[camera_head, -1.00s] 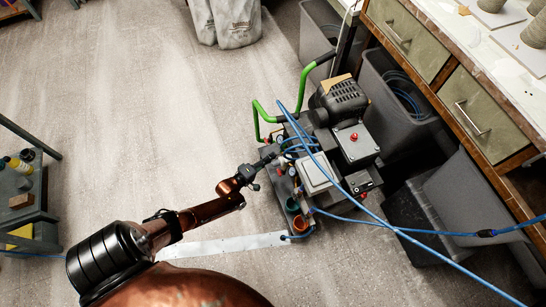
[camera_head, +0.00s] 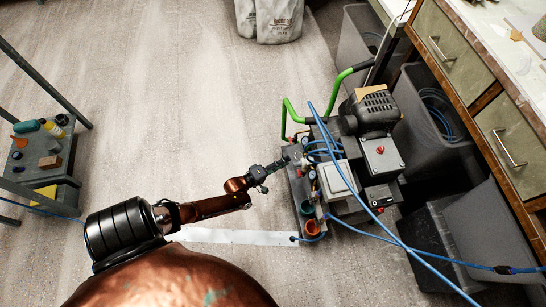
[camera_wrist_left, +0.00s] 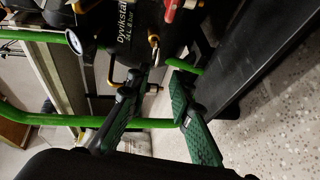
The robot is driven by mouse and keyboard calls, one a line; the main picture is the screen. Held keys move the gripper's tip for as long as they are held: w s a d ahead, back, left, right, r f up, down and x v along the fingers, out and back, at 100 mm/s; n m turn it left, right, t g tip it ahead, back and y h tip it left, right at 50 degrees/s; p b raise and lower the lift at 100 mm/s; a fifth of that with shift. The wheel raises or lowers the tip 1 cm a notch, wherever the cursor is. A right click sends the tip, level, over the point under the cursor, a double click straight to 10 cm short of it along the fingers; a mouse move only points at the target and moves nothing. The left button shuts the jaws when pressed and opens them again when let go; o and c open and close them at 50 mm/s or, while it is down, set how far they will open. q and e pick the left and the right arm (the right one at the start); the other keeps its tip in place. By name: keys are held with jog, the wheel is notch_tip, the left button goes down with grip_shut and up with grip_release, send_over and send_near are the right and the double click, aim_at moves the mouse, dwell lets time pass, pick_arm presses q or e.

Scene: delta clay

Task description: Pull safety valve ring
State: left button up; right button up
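The compressor (camera_head: 345,172) stands on the floor right of centre in the head view, with a green handle (camera_head: 290,118) and blue hoses. My left gripper (camera_head: 284,163) is at the left side of its fittings. In the left wrist view its two green-padded fingers (camera_wrist_left: 159,76) are apart. A small brass fitting (camera_wrist_left: 153,88) shows between or just beyond them, and I cannot tell whether they touch it. I cannot make out the safety valve ring clearly. My right gripper is not in view.
A workbench with drawers (camera_head: 447,52) and grey bins (camera_head: 432,103) stand right of the compressor. A blue hose (camera_head: 440,262) crosses the lower right. A shelf with bottles (camera_head: 30,170) is at the left. The floor between is mostly clear.

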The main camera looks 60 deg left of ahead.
pick_arm(q)
jog(key=s+r, duration=0.1)
jog(key=s, duration=0.6)
jog(key=shift+s+r, duration=0.15)
jog(key=shift+s, duration=0.05)
